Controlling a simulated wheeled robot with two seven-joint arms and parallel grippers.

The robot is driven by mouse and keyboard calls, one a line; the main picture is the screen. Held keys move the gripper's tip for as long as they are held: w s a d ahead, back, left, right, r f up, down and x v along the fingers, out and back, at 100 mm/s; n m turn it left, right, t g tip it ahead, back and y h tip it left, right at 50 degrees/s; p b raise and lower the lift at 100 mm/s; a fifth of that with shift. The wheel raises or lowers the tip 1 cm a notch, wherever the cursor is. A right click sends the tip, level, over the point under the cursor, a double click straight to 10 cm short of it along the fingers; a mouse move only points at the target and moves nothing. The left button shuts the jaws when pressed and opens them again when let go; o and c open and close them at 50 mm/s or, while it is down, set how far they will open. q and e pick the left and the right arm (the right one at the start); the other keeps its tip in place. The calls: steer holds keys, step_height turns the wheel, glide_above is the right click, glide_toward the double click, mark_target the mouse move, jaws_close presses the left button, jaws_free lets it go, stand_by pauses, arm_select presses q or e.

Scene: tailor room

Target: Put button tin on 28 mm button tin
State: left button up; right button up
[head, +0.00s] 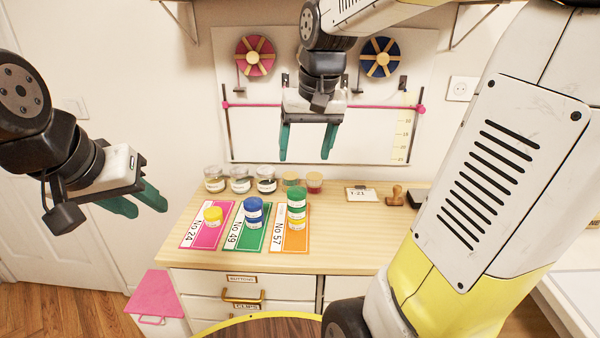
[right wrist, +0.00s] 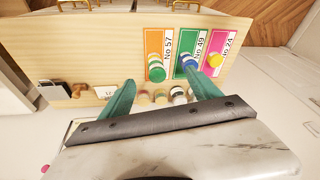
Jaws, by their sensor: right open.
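A yellow tin (head: 213,216) stands alone on the pink No 24 card (head: 202,237). Two blue tins (head: 253,209) are stacked on the green No 49 card (head: 239,238). On the orange No 57 card (head: 291,241), a stack with a green tin (head: 296,194) on top has a yellow tin (head: 298,225) low in it. The size labels are too small to read. My right gripper (head: 306,156) is open and empty above the back of the counter; its fingers also show in the right wrist view (right wrist: 161,90). My left gripper (head: 148,208) is open and empty, left of the counter.
Several small jars (head: 240,181) line the back of the wooden counter (head: 345,240). A tag (head: 361,194), a wooden stamp (head: 396,196) and a dark block stand right of them. A pegboard with spools (head: 255,56) is behind. The counter's front right is clear.

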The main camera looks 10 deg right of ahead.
steer(key=s+a+n+t+y, duration=0.1)
steer(key=s+t, duration=0.2)
steer(key=s, duration=0.9)
steer(key=shift+f, duration=0.3)
